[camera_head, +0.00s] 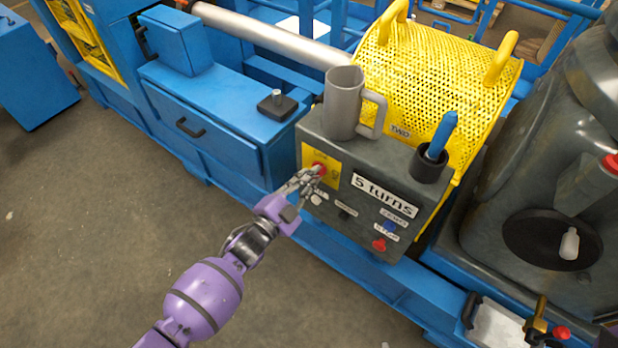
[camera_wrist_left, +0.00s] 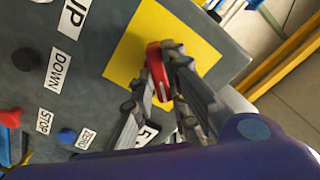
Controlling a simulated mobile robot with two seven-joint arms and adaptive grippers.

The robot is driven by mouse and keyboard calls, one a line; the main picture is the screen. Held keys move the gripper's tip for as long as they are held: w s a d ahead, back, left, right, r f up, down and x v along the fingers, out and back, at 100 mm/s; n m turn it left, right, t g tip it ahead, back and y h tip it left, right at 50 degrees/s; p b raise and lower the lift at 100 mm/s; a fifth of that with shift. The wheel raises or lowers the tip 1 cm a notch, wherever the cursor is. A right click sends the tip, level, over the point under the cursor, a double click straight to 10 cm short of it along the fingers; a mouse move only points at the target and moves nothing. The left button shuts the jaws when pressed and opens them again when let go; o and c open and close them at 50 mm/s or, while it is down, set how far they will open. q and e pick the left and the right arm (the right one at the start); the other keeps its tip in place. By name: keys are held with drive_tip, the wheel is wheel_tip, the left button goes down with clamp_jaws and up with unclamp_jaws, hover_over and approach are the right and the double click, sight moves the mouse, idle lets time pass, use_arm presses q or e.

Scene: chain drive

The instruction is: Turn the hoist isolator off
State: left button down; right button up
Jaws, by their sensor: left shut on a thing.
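The hoist isolator is a red rotary handle (camera_head: 319,169) on a yellow plate (camera_head: 333,177) at the left of the grey control box's front. The handle (camera_wrist_left: 155,72) also shows in the left wrist view, between the fingers. My left gripper (camera_head: 310,177) reaches in from the lower left and is shut on the red handle. In the left wrist view its fingers (camera_wrist_left: 160,85) lie on either side of the handle and cover part of it. Its exact angle is hard to read. My right gripper is not in view.
The grey box (camera_head: 310,129) bears a grey mug (camera_head: 342,103), a cup with a blue marker (camera_head: 441,135), a "5 turns" sign (camera_head: 384,196), and buttons labelled UP, DOWN, STOP and ZERO. A yellow perforated guard (camera_head: 430,75) stands behind. Open floor lies at lower left.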

use_arm(q)
drive_tip(key=n, duration=0.8)
drive_tip(key=shift+n, duration=0.4)
idle(0.4)
drive_tip(key=c, duration=1.7)
unclamp_jaws()
drive_tip(key=v, duration=1.2)
